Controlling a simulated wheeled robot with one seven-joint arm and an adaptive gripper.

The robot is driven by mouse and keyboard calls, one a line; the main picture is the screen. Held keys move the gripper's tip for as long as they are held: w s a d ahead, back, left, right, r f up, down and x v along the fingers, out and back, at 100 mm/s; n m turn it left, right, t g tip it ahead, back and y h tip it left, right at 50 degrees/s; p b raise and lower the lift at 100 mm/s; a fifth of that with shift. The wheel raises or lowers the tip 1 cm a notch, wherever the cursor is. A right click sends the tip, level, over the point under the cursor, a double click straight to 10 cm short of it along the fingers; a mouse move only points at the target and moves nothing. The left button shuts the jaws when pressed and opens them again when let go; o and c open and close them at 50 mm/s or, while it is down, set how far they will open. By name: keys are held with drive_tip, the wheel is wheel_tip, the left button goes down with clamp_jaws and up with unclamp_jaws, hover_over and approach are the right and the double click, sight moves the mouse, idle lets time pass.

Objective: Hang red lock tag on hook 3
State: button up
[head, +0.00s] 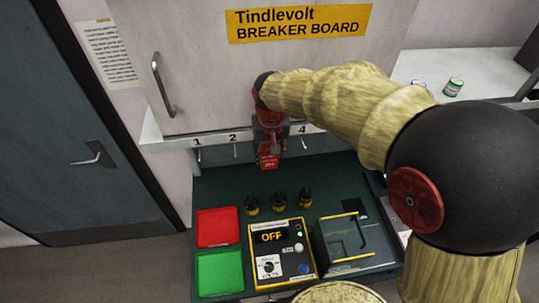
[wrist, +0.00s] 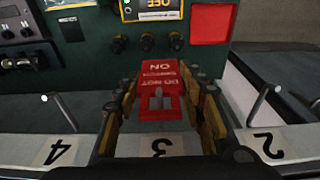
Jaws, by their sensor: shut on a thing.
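The red lock tag (wrist: 158,80), with white lettering, is between the fingers of my gripper (wrist: 162,98) in the wrist view. In the head view the tag (head: 268,161) hangs below my gripper (head: 269,146), in front of the hook rail. My gripper is shut on the tag. The label for hook 3 (wrist: 159,147) shows just below the tag in the wrist view. A small grey peg-like shape shows at the tag's near end; I cannot tell whether it is hook 3 or passes through the tag. In the head view my gripper hides the hook 3 position.
Hook 2 (wrist: 258,105) and hook 4 (wrist: 66,114) stick out on either side of my gripper. Below are a green bench with a red tray (head: 217,228), a green tray (head: 220,274), black knobs (head: 278,201) and a control box (head: 282,254) reading OFF.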

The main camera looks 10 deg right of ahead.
idle(0.3)
drive_tip(key=o, duration=1.2)
drive_tip(key=r, duration=0.4)
drive_tip(key=s+r, duration=0.1)
drive_tip(key=r, duration=0.7)
drive_tip(key=shift+s, duration=0.4)
drive_tip(key=shift+w, duration=0.1)
drive_tip(key=s+d+f+t+b, duration=0.1)
drive_tip(key=s+d+f+b, duration=0.2)
drive_tip(key=s+f+b, duration=0.4)
drive_tip(key=s+d+f+t+b, duration=0.1)
drive_tip(key=s+d+f+b, duration=0.3)
drive_tip(key=s+f+b, duration=0.3)
drive_tip(key=s+d+f+t+b, duration=0.1)
drive_tip(key=s+d+f+b, duration=0.2)
drive_tip(key=s+f+b, duration=0.4)
wheel_tip(320, 180, down, 6)
drive_tip(key=shift+s+d+f+t+b, duration=0.15)
drive_tip(key=shift+t+b, duration=0.25)
drive_tip(key=shift+b, duration=3)
